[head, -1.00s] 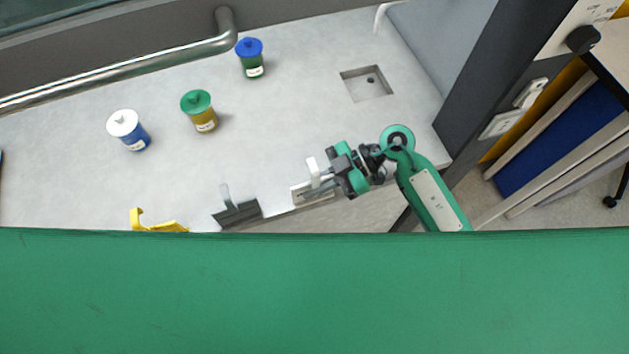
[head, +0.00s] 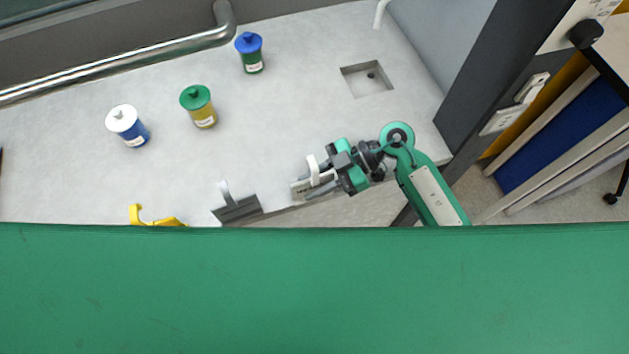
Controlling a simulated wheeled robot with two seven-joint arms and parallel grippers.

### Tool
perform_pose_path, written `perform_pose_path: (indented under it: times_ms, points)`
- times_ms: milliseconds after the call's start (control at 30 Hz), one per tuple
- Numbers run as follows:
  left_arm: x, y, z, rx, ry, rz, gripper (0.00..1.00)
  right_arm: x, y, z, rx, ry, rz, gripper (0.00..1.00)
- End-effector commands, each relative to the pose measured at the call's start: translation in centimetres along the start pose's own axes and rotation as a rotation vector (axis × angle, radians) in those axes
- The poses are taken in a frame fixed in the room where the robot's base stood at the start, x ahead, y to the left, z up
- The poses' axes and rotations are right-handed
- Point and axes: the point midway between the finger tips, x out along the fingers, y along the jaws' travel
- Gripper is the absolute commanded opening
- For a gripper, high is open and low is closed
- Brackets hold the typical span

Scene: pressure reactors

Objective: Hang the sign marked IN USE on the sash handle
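Three signs with hooks lie along the front edge of the worktop: a yellow one (head: 158,218), a dark grey one (head: 238,209) and a white one (head: 300,189). Their lettering is too small to read, so I cannot tell which is marked IN USE. My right gripper (head: 316,180) is at the white sign, its fingers apart on either side of the sign's upright hook. I cannot tell whether they touch it. The sash handle (head: 130,69) is a long metal bar at the upper left, with nothing hanging on it. My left gripper is out of view.
A white-lidded blue jar (head: 131,129), a green-lidded yellow jar (head: 201,109) and a blue-lidded green jar (head: 250,55) stand between signs and handle. A small sink (head: 366,81) is recessed behind my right gripper. A dark post (head: 490,85) stands at right.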

Motion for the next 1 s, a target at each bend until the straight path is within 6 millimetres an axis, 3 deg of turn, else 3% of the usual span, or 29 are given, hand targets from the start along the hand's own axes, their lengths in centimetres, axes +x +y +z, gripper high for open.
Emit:
perform_pose_path:
  times_ms: [133,500,700,1000]
  points:
    - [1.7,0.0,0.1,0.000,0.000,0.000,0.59,-0.3,0.0,0.4,-0.002,-0.002,0.002,0.29]
    - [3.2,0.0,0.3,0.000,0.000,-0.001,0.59,-8.8,0.5,-0.2,-0.001,-0.005,0.003,0.29]
    - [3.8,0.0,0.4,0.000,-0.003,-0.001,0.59,-12.2,0.5,-0.3,0.000,-0.004,0.001,0.29]
    - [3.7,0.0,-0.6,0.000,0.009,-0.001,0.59,-13.8,0.5,-0.6,-0.001,0.000,0.000,0.29]
